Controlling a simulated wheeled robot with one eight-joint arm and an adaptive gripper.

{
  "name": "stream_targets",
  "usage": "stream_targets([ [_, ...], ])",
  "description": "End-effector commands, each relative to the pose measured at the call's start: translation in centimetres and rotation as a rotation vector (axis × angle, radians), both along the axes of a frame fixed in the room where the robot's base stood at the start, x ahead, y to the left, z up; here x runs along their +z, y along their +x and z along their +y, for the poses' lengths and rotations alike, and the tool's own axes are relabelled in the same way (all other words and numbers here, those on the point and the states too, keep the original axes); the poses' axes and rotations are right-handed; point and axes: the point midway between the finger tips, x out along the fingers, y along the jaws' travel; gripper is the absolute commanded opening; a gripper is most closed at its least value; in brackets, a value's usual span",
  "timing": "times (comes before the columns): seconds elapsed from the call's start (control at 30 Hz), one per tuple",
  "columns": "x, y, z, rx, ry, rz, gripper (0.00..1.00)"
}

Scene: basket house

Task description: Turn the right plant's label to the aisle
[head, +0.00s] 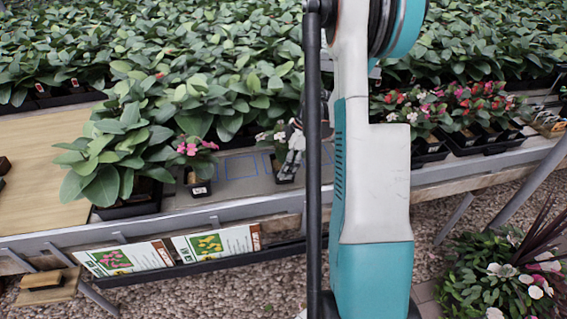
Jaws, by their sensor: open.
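Two small potted plants stand near the front edge of the grey bench. The left one, a pink-flowered plant (193,147), is in a black pot with a small white label (200,190) facing the front. The right one, a plant with pale flowers (263,136), is partly hidden by my gripper and arm; its dark pot (284,177) shows only in part, and I cannot make out which way its label faces. My gripper (291,160) is open at this right plant, in front of its foliage. Whether the fingers touch it I cannot tell.
Blue outlined squares (240,165) mark the bench between the pots. Large leafy plants crowd behind and left. Two picture signs (213,243) hang along the front edge. Trays of red and pink flowers (462,107) stand to the right. A wooden board (38,170) lies left.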

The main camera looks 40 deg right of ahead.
Motion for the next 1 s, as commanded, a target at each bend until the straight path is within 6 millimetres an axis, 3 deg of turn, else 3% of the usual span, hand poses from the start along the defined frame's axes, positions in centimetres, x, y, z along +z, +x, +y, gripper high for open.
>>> stream_targets([
  [0.03,0.0,0.0,0.0,0.0,0.0,0.0,0.75],
  [0.1,0.0,0.0,0.0,0.0,0.0,0.0,0.91],
  [0.57,0.2,-0.1,-0.1,-0.001,0.0,0.0,0.92],
  [0.73,2.1,-0.5,-0.8,-0.002,0.0,0.0,0.92],
  [1.0,7.1,-1.6,-2.6,-0.003,0.0,0.0,0.92],
])
